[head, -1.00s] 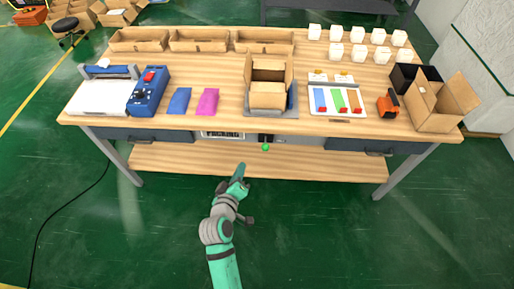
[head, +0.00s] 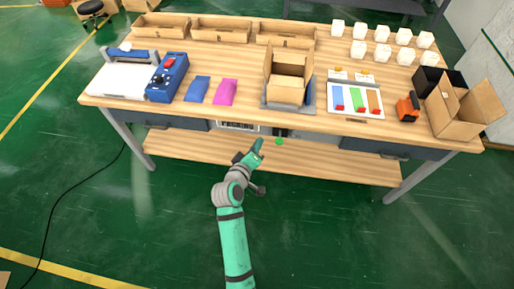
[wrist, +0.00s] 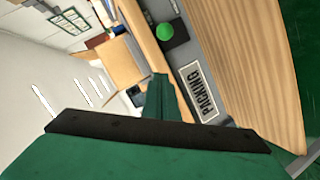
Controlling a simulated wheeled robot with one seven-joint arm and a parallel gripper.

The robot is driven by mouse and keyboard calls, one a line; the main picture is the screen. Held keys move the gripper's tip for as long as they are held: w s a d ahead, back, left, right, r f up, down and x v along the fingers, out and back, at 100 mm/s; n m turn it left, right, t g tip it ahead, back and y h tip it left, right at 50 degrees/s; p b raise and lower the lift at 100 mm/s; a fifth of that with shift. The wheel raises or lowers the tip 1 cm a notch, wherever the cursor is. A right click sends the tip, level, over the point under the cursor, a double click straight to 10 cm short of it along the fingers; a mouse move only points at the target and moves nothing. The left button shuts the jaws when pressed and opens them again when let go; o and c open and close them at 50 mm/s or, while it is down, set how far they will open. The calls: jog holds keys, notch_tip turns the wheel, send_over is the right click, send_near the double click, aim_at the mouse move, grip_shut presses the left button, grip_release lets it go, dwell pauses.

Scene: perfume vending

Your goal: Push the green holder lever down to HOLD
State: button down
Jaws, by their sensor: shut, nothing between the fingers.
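The green lever knob (head: 279,141) sticks out at the front edge of the table, below the open cardboard box. It also shows as a green ball in the wrist view (wrist: 165,32), on a dark mount beside the PACKING label (wrist: 197,90). My gripper (head: 257,146) is shut and empty. It is in front of the table edge, a little to the left of the knob and apart from it. In the wrist view my gripper's fingers (wrist: 160,95) point toward the table front, with the knob beyond their tips. The lever's HOLD marking cannot be read.
The wooden table (head: 220,115) bears an open cardboard box (head: 288,88), a blue device (head: 168,78), a tray of coloured strips (head: 356,113), and an orange tool (head: 407,108). A lower shelf (head: 190,150) runs under the table. The floor in front is clear.

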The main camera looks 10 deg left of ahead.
aim_at(280, 136)
jog(key=w+d+f, duration=0.4)
jog(key=w, duration=0.1)
jog(key=shift+d, duration=0.25)
jog(key=shift+f, duration=0.1)
dwell(0.3)
